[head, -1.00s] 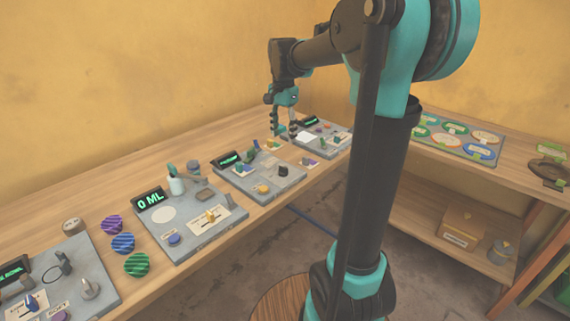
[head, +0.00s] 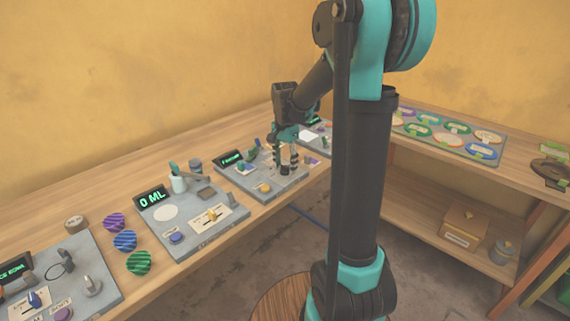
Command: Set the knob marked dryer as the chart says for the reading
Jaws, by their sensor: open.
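My gripper (head: 285,168) is open and points down over the right part of a grey panel (head: 243,182) with a lit green display (head: 229,160). Its fingers are at a dark knob on that panel, which they largely hide; I cannot tell whether they touch it. A yellow-orange control (head: 265,188) sits at the front of the same panel. The word dryer, the chart and the reading on the display are too small to read, so I cannot tell which knob is the dryer knob.
A panel reading 0 ML (head: 205,233) stands nearer, with a white cup (head: 179,183) at its back. Striped round pieces (head: 125,241) lie left of it. Another panel (head: 318,131) is partly hidden behind my gripper. A board of coloured ovals (head: 460,143) lies on the right shelf.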

